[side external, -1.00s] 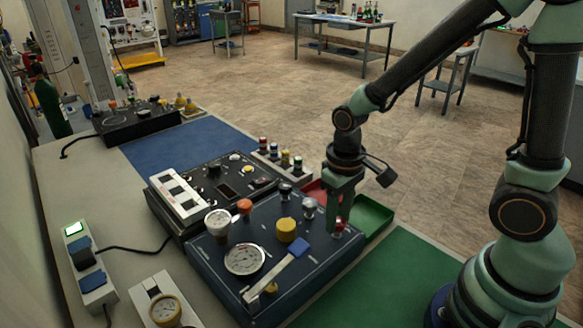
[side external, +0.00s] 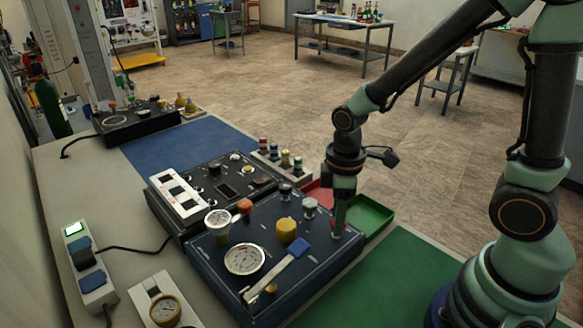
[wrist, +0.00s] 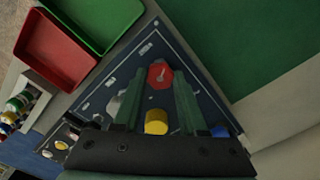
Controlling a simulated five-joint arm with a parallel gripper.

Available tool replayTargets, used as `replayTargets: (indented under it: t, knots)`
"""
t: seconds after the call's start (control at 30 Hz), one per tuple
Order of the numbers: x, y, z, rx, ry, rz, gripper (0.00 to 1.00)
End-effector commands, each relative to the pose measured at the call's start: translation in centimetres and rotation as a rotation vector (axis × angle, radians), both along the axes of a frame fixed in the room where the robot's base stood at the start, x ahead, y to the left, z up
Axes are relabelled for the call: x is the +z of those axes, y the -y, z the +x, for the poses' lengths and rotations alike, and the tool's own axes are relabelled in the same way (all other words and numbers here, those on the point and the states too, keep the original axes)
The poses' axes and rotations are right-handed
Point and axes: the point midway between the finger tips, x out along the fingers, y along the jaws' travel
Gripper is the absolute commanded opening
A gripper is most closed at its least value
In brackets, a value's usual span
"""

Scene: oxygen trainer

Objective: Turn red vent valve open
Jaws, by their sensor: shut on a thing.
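The red vent valve (wrist: 160,75) is a red knob with a pale line on its top, near the corner of the dark blue panel (side external: 215,262). In the wrist view it sits between my fingertips. My gripper (side external: 338,233) points down at the panel's right corner; it also shows in the wrist view (wrist: 159,80). It is shut on the red valve. In the side external view the fingers hide most of the valve.
A yellow knob (side external: 286,229), a blue-ended lever (side external: 298,248) and a round gauge (side external: 244,259) share the panel. A green tray (side external: 372,215) and a red tray (side external: 318,194) lie just behind my gripper. The green mat (side external: 375,290) in front is clear.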

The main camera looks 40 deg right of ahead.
Motion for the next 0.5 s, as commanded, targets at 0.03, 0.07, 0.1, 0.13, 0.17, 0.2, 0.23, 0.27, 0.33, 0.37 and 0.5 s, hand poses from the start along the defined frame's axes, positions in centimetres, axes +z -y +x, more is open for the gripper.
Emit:
replayTargets:
  t: [0.03,0.07,0.1,0.13,0.17,0.2,0.23,0.27,0.33,0.37,0.5]
  knots:
    - [0.11,-0.01,0.02,0.013,0.000,0.000,0.00]
    - [0.11,-0.01,0.02,0.019,0.000,0.000,0.00]
    - [0.11,-0.01,0.02,0.026,0.000,0.000,0.00]
    - [0.11,-0.01,0.02,0.031,0.000,0.000,0.00]
    - [0.11,-0.01,0.02,0.035,0.000,0.000,0.00]
    - [0.11,-0.01,0.02,0.039,0.000,0.000,0.00]
    - [0.11,-0.01,0.01,0.042,0.000,0.000,0.00]
    - [0.11,-0.01,0.01,0.043,0.000,0.000,0.00]
    - [0.10,-0.01,0.01,0.045,0.000,0.000,0.00]
    - [0.10,-0.01,0.01,0.046,0.000,0.000,0.00]
    - [0.10,-0.01,0.01,0.046,0.000,0.000,0.00]
